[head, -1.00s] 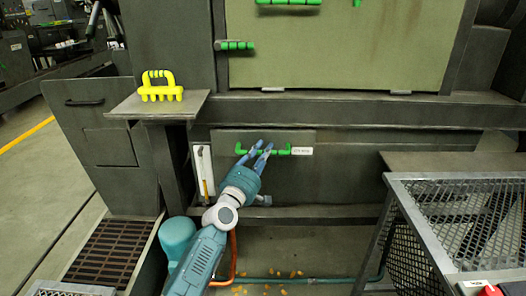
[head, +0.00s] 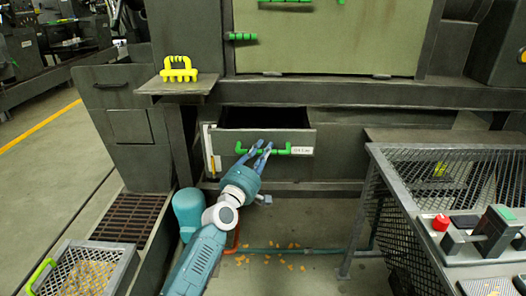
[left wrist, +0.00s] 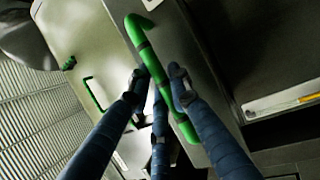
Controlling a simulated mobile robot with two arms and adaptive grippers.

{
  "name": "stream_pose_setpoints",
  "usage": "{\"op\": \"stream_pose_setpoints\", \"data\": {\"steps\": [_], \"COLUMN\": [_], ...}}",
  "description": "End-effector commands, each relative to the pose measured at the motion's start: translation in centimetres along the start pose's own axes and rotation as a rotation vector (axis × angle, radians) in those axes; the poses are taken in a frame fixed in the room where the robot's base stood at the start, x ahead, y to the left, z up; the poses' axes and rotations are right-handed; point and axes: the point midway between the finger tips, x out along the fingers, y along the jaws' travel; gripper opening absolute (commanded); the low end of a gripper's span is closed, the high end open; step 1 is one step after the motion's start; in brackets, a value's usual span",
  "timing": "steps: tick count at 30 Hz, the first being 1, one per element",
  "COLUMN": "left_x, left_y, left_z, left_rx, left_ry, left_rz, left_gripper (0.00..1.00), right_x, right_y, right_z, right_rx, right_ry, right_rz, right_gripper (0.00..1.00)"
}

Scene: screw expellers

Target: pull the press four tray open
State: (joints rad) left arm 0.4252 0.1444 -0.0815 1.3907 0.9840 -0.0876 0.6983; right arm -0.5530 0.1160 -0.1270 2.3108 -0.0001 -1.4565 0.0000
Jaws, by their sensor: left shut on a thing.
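The press tray (head: 226,162) is a dark grey drawer low in the press front. It stands partly open, with a dark gap behind its front panel. A green bar handle (head: 284,152) runs across that panel beside a small white label (head: 302,150), whose text is too small to read. My left gripper (head: 255,150) is shut on the green handle, with its blue fingers around it. In the left wrist view the handle (left wrist: 150,60) runs diagonally between the fingers (left wrist: 158,85). My right gripper is not in view.
A mesh cart (head: 372,170) with a red button (head: 441,222) stands at right. A mesh basket (head: 125,262) is at lower left. Orange bits (head: 283,246) and a green pipe (head: 300,252) are on the floor.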

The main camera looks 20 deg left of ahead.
Motion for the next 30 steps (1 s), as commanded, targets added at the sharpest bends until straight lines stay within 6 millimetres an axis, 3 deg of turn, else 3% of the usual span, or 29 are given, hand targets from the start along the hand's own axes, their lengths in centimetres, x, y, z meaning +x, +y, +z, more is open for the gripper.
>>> {"op": "stream_pose_setpoints", "data": {"steps": [5,6,8,20,30], "left_x": [0.0,0.0,0.0,-0.7,-7.4], "left_y": [0.0,0.0,0.0,-0.1,-0.2], "left_z": [-0.1,-0.1,-0.1,0.0,-0.1], "left_rx": [0.003,0.003,0.002,-0.001,0.001], "left_ry": [0.002,0.002,0.002,0.001,0.002], "left_rz": [0.000,0.000,0.000,0.000,-0.003], "left_gripper": [0.00,0.27,0.39,0.39,0.39], "right_x": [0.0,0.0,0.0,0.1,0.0], "right_y": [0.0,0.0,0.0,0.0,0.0], "right_z": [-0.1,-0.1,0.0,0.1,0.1], "right_rx": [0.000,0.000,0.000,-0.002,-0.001], "right_ry": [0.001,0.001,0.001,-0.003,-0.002], "right_rz": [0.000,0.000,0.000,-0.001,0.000], "right_gripper": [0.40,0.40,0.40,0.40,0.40]}}
